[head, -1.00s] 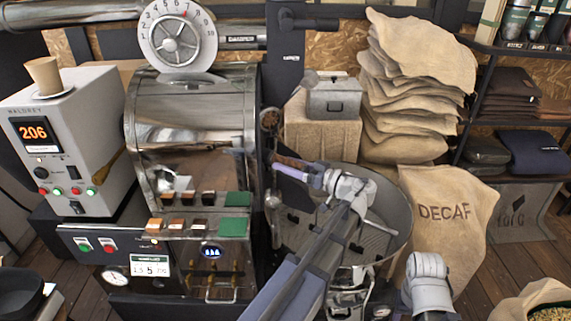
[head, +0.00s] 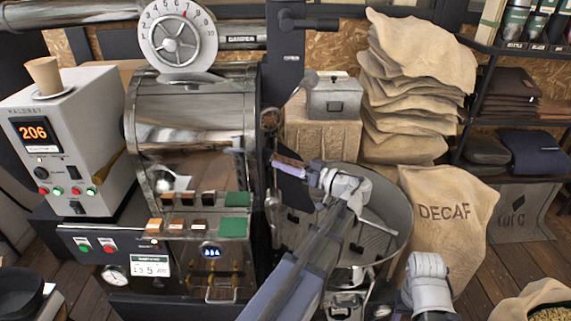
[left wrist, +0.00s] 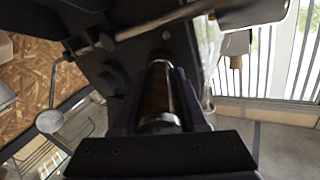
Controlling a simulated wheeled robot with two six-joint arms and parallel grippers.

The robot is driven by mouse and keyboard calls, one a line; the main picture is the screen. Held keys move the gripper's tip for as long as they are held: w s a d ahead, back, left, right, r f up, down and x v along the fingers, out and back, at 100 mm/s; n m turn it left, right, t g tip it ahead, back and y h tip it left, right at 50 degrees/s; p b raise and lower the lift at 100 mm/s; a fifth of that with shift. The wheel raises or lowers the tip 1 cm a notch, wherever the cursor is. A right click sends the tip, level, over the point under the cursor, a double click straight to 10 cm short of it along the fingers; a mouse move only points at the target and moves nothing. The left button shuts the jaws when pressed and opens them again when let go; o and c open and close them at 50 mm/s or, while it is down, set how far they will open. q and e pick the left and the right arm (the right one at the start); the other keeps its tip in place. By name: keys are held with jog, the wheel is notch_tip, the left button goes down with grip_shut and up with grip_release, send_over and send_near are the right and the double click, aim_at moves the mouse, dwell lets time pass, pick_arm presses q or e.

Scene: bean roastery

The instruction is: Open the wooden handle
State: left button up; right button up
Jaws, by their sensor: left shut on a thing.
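The wooden handle (head: 289,160) is at the front right of the roaster drum. Only a short brown strip of it shows in the head view, above my left gripper's dark finger. My left gripper (head: 285,171) reaches it from the right, over the round cooling tray, and is shut on it. In the left wrist view the handle (left wrist: 157,92) is a dark brown cylinder with metal ends, between the two fingers of my left gripper (left wrist: 158,105). A metal rod with a ball weight (left wrist: 50,121) shows at the left there. My right gripper is out of view.
The roaster drum (head: 185,105) stands left of the handle. The round cooling tray (head: 401,226) lies under my left arm. A stack of sacks (head: 420,70) and a DECAF sack (head: 447,220) are to the right. A grey box (head: 334,98) stands behind.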

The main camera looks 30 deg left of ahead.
pick_arm(q)
grip_shut()
dwell(0.8)
